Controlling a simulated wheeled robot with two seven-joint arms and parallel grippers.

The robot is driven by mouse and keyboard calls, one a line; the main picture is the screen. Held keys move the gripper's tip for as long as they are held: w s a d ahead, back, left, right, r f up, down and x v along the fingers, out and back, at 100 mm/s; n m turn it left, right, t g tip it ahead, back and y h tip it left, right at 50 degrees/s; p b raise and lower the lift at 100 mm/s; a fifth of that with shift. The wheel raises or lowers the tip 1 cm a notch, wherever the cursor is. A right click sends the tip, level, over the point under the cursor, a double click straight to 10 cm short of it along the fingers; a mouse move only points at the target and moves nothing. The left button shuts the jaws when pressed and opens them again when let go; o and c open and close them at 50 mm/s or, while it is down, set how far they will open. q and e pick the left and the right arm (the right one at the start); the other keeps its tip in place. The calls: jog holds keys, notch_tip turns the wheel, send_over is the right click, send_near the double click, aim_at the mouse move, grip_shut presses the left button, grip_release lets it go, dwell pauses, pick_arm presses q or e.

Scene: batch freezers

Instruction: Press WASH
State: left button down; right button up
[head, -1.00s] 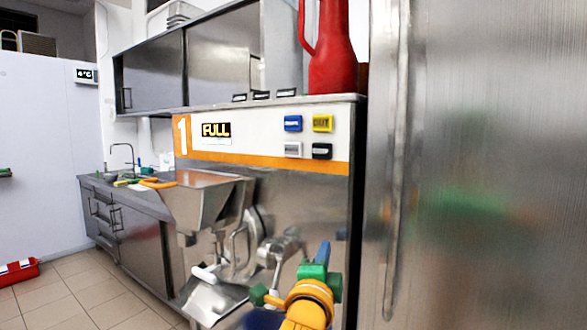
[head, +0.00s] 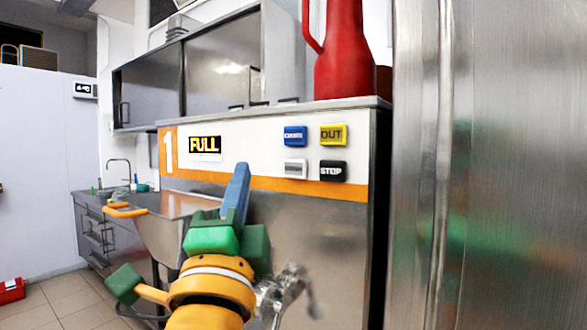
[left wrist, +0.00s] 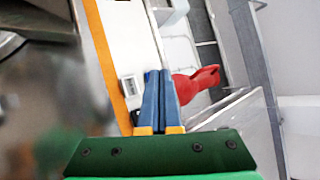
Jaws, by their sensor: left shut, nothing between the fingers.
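The machine's white panel (head: 250,143) carries a blue button (head: 294,136), a yellow button (head: 333,134), a light grey button (head: 295,168) and a black STOP button (head: 333,171). I cannot read WASH on any of them; the grey button's label is too blurred. My left gripper (head: 241,170) is shut and empty, pointing up in front of the panel's orange stripe, left of and slightly below the buttons. In the left wrist view its blue fingers (left wrist: 160,75) lie together, with a pale button or label (left wrist: 129,86) just left of them. My right gripper is not in view.
A red jug (head: 339,55) stands on top of the machine, above the buttons. A FULL display (head: 204,145) is at the panel's left. A metal hopper (head: 175,222) is below left. A tall steel door (head: 500,170) stands close on the right.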

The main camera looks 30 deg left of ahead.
pick_arm(q)
jog(key=shift+w+p, duration=1.6)
jog(key=shift+p, duration=1.4)
jog(key=b, duration=0.1)
send_near(290, 161)
jog(key=x, duration=0.3)
jog(key=s+x, duration=0.1)
jog(key=x, duration=0.1)
jog(key=shift+w+a+r, duration=0.1)
jog(key=shift+a+r, duration=0.25)
jog(key=shift+w, duration=0.45)
jog(key=shift+w, duration=0.45)
jog(key=shift+s+p, duration=0.3)
jog(key=shift+s, duration=0.55)
